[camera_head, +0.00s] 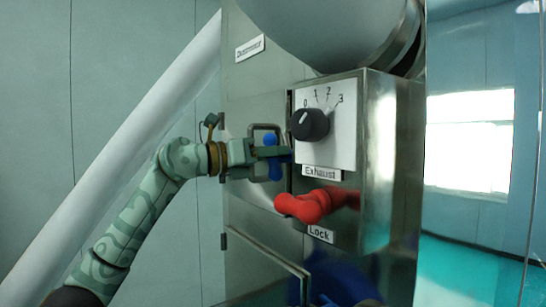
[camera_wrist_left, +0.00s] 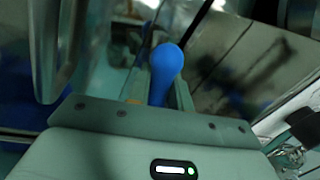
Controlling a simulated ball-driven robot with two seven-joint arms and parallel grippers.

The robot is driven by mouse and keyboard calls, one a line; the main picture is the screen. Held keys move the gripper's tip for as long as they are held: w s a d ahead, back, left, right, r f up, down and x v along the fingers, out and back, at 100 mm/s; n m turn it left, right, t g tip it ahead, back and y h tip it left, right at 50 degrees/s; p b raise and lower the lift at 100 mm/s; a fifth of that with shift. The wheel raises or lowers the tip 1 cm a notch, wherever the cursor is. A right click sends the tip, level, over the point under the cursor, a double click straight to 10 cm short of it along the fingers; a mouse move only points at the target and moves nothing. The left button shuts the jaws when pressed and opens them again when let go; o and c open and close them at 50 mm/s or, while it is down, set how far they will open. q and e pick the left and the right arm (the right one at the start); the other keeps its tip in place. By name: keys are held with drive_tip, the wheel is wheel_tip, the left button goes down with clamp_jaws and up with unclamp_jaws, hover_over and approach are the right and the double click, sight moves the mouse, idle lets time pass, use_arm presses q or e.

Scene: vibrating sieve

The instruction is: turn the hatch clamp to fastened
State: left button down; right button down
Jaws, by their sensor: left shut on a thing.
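The hatch clamp is a blue handle with a round end (camera_head: 270,139), on the front of the steel cabinet beside the control box. My left gripper (camera_head: 282,152) comes in from the left and is shut on the blue clamp, hiding its middle; blue shows above and below the fingers. In the left wrist view the clamp's round blue end (camera_wrist_left: 167,60) stands up between the two fingers of my left gripper (camera_wrist_left: 161,92). The clamp's base and its exact turn angle are hard to tell. My right gripper is not in view.
The control box has a black Exhaust knob (camera_head: 310,125) and a red Lock handle (camera_head: 304,206) close to the right of my gripper. A metal hatch handle (camera_head: 265,127) stands just behind the clamp. A lower door panel (camera_head: 262,265) is below. Free room lies to the left.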

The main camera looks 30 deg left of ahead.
use_arm(q)
drive_tip(key=n+b, duration=0.1)
drive_tip(key=n, duration=0.3)
drive_tip(key=shift+a+f+t, duration=0.1)
drive_tip(key=shift+a+t, duration=0.05)
drive_tip(key=shift+t, duration=0.25)
drive_tip(key=n+t+b, duration=0.1)
drive_tip(key=n, duration=0.3)
drive_tip(key=shift+a+y, duration=0.1)
drive_tip(key=shift+y, duration=0.2)
drive_tip(key=n, duration=0.2)
drive_tip(key=n+b, duration=0.1)
drive_tip(key=n, duration=0.1)
drive_tip(key=shift+w+f+t+y, duration=0.1)
drive_tip(key=shift+f+t+y, duration=0.1)
drive_tip(key=shift+t+y, duration=0.2)
drive_tip(key=shift+f+n+y+b, duration=0.1)
drive_tip(key=shift+n+y+b, duration=0.6)
drive_tip(key=shift+n, duration=1.7)
drive_tip(key=shift+a+t, duration=0.1)
drive_tip(key=shift+t, duration=0.2)
drive_tip(key=c, duration=1.3)
unclamp_jaws()
